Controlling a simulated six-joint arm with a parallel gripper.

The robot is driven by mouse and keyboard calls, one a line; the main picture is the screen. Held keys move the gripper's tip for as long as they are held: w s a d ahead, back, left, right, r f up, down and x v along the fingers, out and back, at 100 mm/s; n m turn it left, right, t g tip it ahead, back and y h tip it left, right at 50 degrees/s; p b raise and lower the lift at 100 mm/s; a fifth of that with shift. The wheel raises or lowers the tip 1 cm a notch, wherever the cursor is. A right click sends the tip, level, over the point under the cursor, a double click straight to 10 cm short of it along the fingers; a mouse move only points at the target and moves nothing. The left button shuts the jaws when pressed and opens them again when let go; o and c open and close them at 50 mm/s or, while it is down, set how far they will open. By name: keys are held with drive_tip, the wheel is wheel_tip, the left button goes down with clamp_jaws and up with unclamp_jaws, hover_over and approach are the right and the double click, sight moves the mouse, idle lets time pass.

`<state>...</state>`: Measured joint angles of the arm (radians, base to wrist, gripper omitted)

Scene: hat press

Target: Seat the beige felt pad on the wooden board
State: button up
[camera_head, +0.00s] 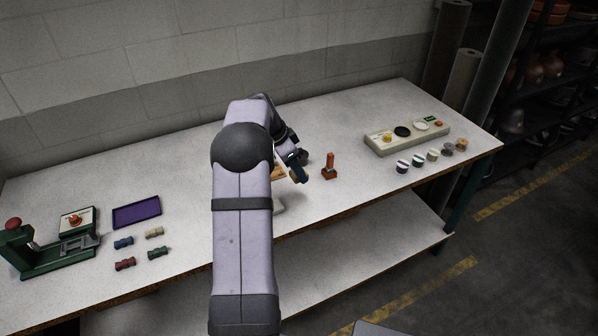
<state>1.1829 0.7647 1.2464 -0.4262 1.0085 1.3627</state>
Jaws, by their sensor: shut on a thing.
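My gripper (298,175) is right of centre, low over the table, and the arm hides part of it. It is shut on a small tan piece (294,177), which looks like the beige felt pad; its shape is hard to make out. The wooden board (279,172) shows only as a light wood edge just left of the gripper, with the rest hidden behind my arm. I cannot tell whether the pad touches the board.
An orange upright tool (330,167) stands close right of the gripper. A pale object (279,206) is half hidden by my arm. Left are a green press (45,257), a purple tray (137,212) and several small blocks. Right are a long panel (407,136) and several small cylinders.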

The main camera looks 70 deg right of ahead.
drive_tip(key=w+d+n+t+p, duration=0.3)
drive_tip(key=w+n, duration=0.3)
drive_tip(key=n, duration=0.2)
drive_tip(key=w+d+f+n+t+p, duration=0.1)
drive_tip(key=w+d+n+t+p, duration=0.2)
drive_tip(key=w+d+n, duration=0.3)
drive_tip(key=shift+w+n, duration=0.15)
drive_tip(key=shift+n, duration=1.65)
drive_tip(key=shift+f, duration=0.15)
drive_tip(key=shift+f, duration=0.1)
drive_tip(key=shift+a+f+b, duration=0.1)
drive_tip(key=shift+f+b, duration=1.2)
drive_tip(key=shift+f, duration=1.35)
drive_tip(key=shift+f+b, duration=0.65)
drive_tip(key=shift+b, duration=0.05)
drive_tip(key=shift+f+b, duration=0.55)
drive_tip(key=shift+b, duration=0.3)
